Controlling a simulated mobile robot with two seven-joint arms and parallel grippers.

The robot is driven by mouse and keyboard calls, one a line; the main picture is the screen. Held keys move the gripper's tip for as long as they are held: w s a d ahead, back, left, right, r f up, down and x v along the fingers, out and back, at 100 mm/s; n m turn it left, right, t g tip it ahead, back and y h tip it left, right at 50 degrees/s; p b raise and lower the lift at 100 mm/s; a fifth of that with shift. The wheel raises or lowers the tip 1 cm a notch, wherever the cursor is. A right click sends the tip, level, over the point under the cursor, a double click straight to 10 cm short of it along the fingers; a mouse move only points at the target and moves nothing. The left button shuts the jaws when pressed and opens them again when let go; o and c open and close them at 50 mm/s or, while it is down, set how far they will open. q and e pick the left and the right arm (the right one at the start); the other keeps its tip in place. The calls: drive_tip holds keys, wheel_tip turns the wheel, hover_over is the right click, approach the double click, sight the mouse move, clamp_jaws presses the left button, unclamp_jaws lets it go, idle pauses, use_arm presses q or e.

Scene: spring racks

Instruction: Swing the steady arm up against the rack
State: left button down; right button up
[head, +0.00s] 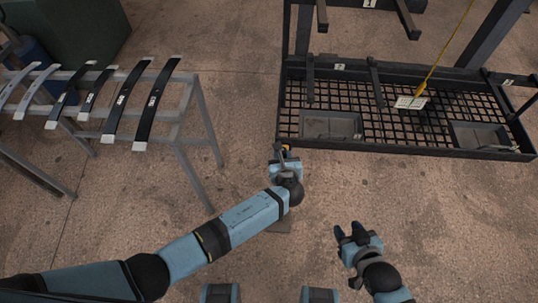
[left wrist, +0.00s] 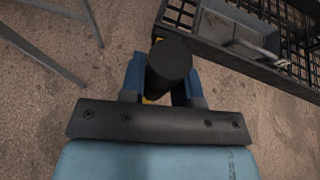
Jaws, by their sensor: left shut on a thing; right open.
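The black rack (head: 410,147) stands at the right of the head view, with a mesh floor and upright posts. My left gripper (head: 284,160) is at its near left corner. In the left wrist view its blue fingers (left wrist: 164,88) are shut on a dark round bar (left wrist: 168,62), seen nearly end-on. This bar appears to be the steady arm's handle; the rest of the arm is hidden or hard to tell from the rack. A small yellow-orange part (head: 286,147) shows beside the gripper. My right gripper (head: 352,233) is open and empty, over bare floor.
A grey metal stand (head: 205,125) at the left carries several dark and silver leaf springs (head: 128,100). A yellow cord with a white tag (head: 411,102) hangs over the rack. Grey trays (head: 330,125) sit in the rack. The floor between stand and rack is clear.

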use_arm(q)
drive_tip(key=shift+d+r+y, duration=0.1)
drive_tip(key=shift+d+y, duration=0.2)
drive_tip(key=shift+d, duration=0.4)
drive_tip(key=shift+d, duration=0.1)
drive_tip(key=c, duration=1.2)
unclamp_jaws()
drive_tip(key=shift+c, duration=0.2)
drive_tip(key=o, duration=0.4)
drive_tip(key=shift+m, duration=0.3)
drive_tip(key=shift+d, duration=0.1)
drive_tip(key=shift+s, duration=0.1)
